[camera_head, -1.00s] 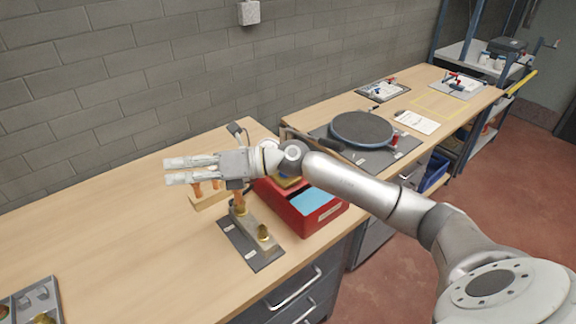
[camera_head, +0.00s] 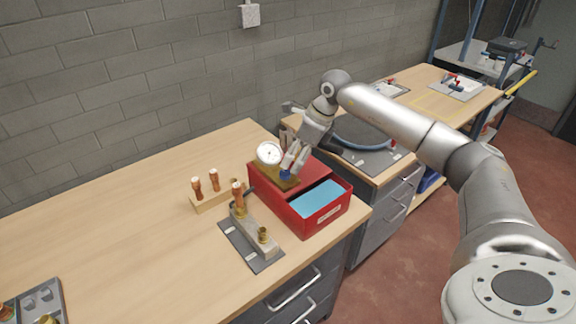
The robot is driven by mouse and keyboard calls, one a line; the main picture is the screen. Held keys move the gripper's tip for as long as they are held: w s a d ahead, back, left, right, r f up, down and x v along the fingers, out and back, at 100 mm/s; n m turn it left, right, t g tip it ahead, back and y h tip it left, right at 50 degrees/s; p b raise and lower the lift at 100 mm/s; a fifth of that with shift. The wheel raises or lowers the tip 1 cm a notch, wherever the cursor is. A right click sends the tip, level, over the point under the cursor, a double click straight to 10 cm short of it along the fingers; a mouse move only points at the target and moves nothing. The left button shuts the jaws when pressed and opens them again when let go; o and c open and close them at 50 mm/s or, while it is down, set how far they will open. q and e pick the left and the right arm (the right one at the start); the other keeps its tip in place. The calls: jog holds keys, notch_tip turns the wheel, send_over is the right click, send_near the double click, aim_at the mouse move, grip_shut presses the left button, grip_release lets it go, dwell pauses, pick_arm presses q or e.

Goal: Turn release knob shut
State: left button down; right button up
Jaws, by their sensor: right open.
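A white-faced dial gauge (camera_head: 268,153) stands on a brass-coloured block (camera_head: 279,178) on top of the red box. A small blue knob (camera_head: 286,173) shows at the right of the block, and I take it to be the release knob. My right gripper (camera_head: 291,166) points down at the knob with its fingers open, close to or around it. I cannot tell whether the fingers touch it. The fingers hide part of the knob, so its turn position is not clear. My left gripper is not in view.
The red box (camera_head: 325,219) holds something light blue at the bench's front edge. A grey plate (camera_head: 241,249) with a metal block and copper piece lies left of it. A wooden stand (camera_head: 215,203) holds copper pieces.

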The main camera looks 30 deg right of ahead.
aim_at(286, 172)
jog(key=p+x, duration=0.1)
jog(key=x, duration=0.4)
jog(key=shift+w+f, duration=0.15)
jog(key=shift+f, duration=0.15)
jog(key=c, duration=1)
